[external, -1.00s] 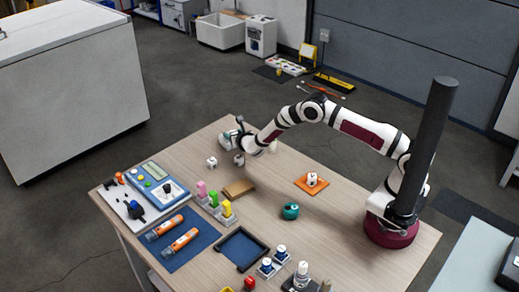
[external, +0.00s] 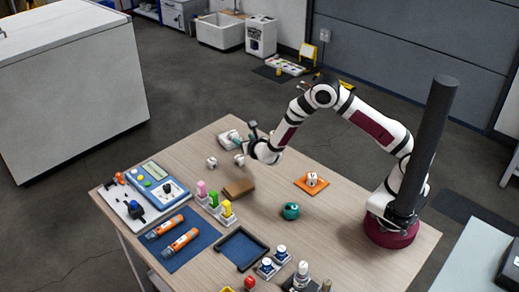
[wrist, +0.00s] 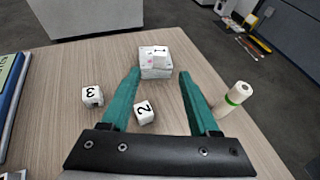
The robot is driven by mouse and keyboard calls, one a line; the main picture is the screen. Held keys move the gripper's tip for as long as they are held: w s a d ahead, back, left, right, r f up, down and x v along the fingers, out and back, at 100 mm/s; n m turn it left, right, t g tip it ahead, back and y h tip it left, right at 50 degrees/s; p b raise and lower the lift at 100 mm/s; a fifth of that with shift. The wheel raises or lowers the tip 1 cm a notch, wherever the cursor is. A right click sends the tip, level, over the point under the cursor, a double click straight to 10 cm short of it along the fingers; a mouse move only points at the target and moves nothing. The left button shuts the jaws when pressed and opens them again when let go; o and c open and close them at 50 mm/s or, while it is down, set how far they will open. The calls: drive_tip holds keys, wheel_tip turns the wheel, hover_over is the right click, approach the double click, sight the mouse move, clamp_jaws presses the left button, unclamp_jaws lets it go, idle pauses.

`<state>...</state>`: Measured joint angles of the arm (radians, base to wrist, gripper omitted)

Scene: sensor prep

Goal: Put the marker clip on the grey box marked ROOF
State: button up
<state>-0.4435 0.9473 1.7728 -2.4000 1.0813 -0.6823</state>
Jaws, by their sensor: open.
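My gripper (wrist: 158,76) has two teal fingers, held apart with nothing gripped between them. In the wrist view its tips point toward a pale stack or block (wrist: 157,73) with a small white marked cube (wrist: 160,51) on top. In the external view my gripper is above the far part of the table, close to that pale stack (external: 229,138). Pink (external: 201,188), green (external: 213,198) and yellow (external: 226,209) upright pieces stand on small light grey bases at the table's middle left. I cannot tell which thing is the marker clip. No ROOF label is readable.
White cubes marked 3 (wrist: 91,96) and 2 (wrist: 144,112) lie near my fingers. A white cylinder with a green band (wrist: 235,96) stands at right. A brown block (external: 238,188), teal round object (external: 291,211) and orange mat (external: 325,184) occupy the table's middle.

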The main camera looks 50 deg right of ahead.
drive_tip(key=s+d+r+m+g+h, duration=0.2)
drive_tip(key=s+d+r+m+g, duration=0.1)
drive_tip(key=s+d+r+m, duration=0.25)
drive_tip(key=s+d+r+m+g+h, duration=0.25)
drive_tip(key=d+r+m, duration=0.25)
drive_tip(key=d+m, duration=0.25)
drive_tip(key=s+d+r+m+g, duration=0.1)
drive_tip(key=s+d+m+g, duration=0.15)
drive_tip(key=s, duration=0.25)
drive_tip(key=s+d+r+m+g, duration=0.1)
drive_tip(key=s+d+r+m, duration=0.1)
drive_tip(key=s+d+m, duration=0.3)
drive_tip(key=s+a+m+g+y, duration=0.25)
drive_tip(key=s+m, duration=0.25)
drive_tip(key=s, duration=0.4)
drive_tip(key=s+a+m+g+y, duration=0.2)
drive_tip(key=s+a+m+y, duration=0.15)
drive_tip(key=s+m, duration=0.45)
drive_tip(key=s+a+m+y, duration=0.3)
drive_tip(key=s+a+y, duration=0.2)
drive_tip(key=s+a, duration=0.2)
drive_tip(key=shift+s+a+m+t, duration=0.35)
drive_tip(key=shift+s+a, duration=0.05)
drive_tip(key=shift+a, duration=0.45)
